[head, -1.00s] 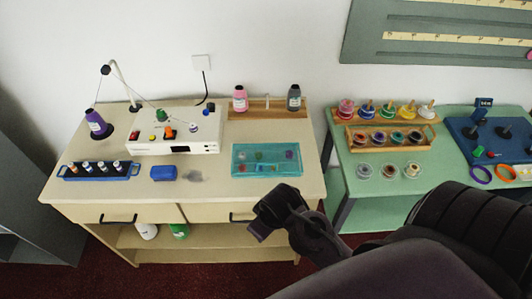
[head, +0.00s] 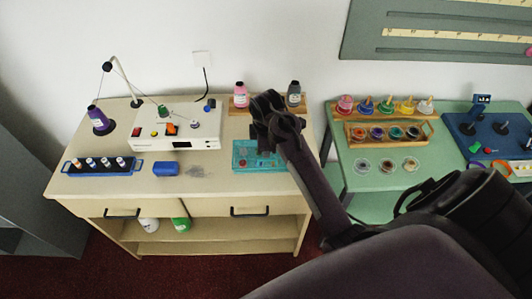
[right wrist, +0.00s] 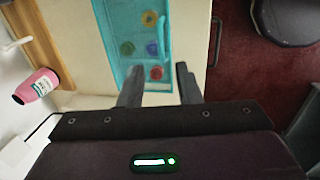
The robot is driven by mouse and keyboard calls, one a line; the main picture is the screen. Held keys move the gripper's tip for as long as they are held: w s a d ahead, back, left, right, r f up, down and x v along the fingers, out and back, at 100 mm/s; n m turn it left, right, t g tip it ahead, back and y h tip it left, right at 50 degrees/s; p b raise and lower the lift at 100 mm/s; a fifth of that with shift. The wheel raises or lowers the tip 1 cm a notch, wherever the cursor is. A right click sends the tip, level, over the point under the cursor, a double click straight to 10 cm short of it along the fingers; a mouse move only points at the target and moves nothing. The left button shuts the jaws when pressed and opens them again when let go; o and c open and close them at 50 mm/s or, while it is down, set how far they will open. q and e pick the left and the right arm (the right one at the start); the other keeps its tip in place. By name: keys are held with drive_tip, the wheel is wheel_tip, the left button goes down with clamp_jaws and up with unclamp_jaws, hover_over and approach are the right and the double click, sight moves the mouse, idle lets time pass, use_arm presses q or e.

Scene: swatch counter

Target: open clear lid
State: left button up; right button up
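A teal case (head: 240,168) lies on the beige counter, with a see-through top that appears to be the clear lid; small coloured pieces show inside. In the right wrist view, the case (right wrist: 122,75) lies beyond my fingers, with a pale bar (right wrist: 161,36) along its surface. It looks shut, though I cannot be sure. My left gripper is not in view.
A pink bottle (head: 240,95) and a dark bottle (head: 294,93) stand behind the case. A white machine (head: 185,140), a blue block (head: 166,169) and a blue rack (head: 75,166) are to the left. A green table (head: 350,180) with spools is on the right.

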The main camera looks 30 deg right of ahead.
sight(266, 160)
drive_tip(key=f, duration=0.2)
drive_tip(key=f+p, duration=0.1)
drive_tip(key=f, duration=0.3)
drive_tip(key=shift+w+d+p, duration=0.35)
drive_tip(key=shift+w, duration=0.05)
drive_tip(key=shift+w+f, duration=0.15)
drive_tip(key=shift+f, duration=0.4)
clamp_jaws()
